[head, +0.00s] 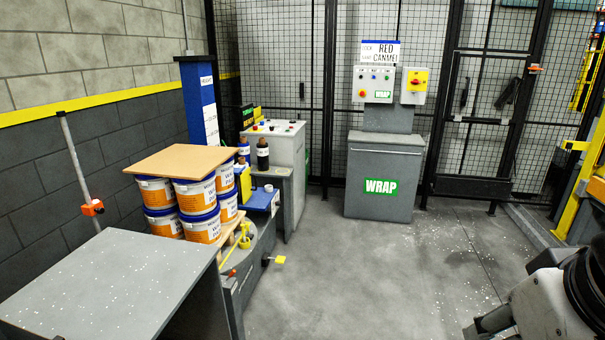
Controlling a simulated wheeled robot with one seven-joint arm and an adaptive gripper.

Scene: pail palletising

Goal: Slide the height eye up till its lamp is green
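The height eye appears to be the small orange block (92,208) clamped on a slanting grey post (78,165) at the left of the head view, in front of the block wall. It sits low on the visible length of post, just above the far edge of a grey table top. Bare post runs up above it. Its lamp colour is too small to tell. Part of my arm shows at the lower right edge, far across the picture from the post. No gripper fingers can be made out there.
Stacked white and orange pails (200,225) under a brown board (180,161) stand right of the post. A grey table (110,285) fills the near left. A grey WRAP cabinet (384,180) stands against the mesh fence. The middle floor (390,270) is clear.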

